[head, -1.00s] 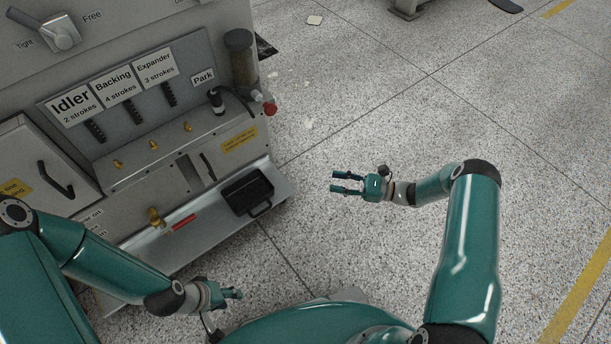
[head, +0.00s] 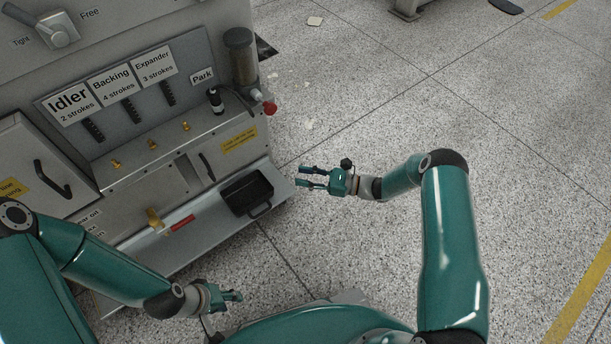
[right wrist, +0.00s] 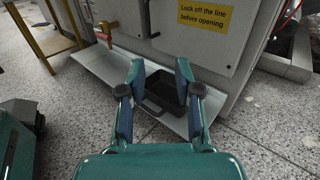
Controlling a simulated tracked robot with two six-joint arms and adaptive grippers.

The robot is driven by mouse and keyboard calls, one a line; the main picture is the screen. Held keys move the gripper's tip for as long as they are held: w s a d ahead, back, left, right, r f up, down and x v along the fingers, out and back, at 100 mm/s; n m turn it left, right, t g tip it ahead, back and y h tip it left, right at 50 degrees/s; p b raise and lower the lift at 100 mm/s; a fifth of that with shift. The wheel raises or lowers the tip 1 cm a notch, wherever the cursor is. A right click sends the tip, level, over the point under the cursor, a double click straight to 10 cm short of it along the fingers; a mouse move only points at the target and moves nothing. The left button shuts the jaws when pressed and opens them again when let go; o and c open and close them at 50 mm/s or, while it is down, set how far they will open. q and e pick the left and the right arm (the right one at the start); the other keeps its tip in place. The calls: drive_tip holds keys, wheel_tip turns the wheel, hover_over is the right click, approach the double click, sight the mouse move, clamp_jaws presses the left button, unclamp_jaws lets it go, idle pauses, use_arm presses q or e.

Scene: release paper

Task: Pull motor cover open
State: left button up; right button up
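A grey panel (head: 222,160) with a yellow label and a slim dark handle (head: 207,166) is on the lower right front of the machine. It looks closed. My right gripper (head: 304,177) is open and empty, to the right of the machine's ledge and apart from the panel. Its two spread fingers show in the right wrist view (right wrist: 158,78). My left gripper (head: 236,296) is low in front of the ledge; its finger gap is unclear.
A brass valve (head: 154,218) is left of the tray. Another door with a black handle (head: 54,178) is at left. A red knob (head: 270,108) protrudes at the machine's corner.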

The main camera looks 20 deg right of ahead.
clamp_jaws()
drive_tip(key=shift+c, duration=2.2)
unclamp_jaws()
drive_tip(key=o, duration=0.7)
drive_tip(key=shift+c, duration=0.2)
drive_tip(key=v, duration=1.2)
